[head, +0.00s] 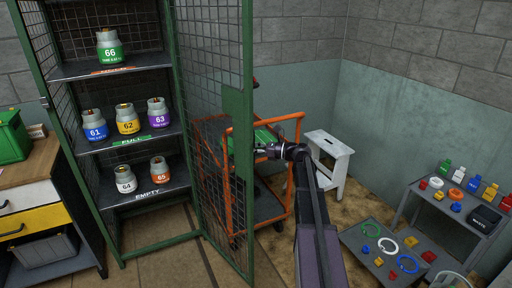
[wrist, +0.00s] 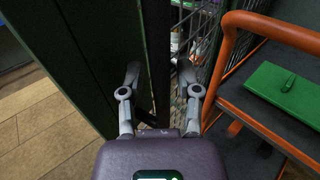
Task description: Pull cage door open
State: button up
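The cage door (head: 237,120) is a green frame with dark mesh and a solid plate at mid-height. It stands swung out from the right side of the green cage (head: 112,215), leaving the shelves exposed. My gripper (head: 258,150) is just right of the door's free edge, level with the plate. In the wrist view, my gripper (wrist: 159,75) has its fingers spread apart. A dark green upright of the door (wrist: 155,45) shows between and beyond the fingertips. I cannot tell whether they touch it.
An orange-framed cart (head: 232,185) with a green case (wrist: 288,85) stands close behind and right of the door. A white step stool (head: 327,155) is beyond. Numbered jars (head: 128,122) sit on the cage shelves. A workbench (head: 35,190) stands left and a grey shelf (head: 435,220) right.

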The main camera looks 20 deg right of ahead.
dwell(0.4)
jog(key=v, duration=1.2)
dwell(0.6)
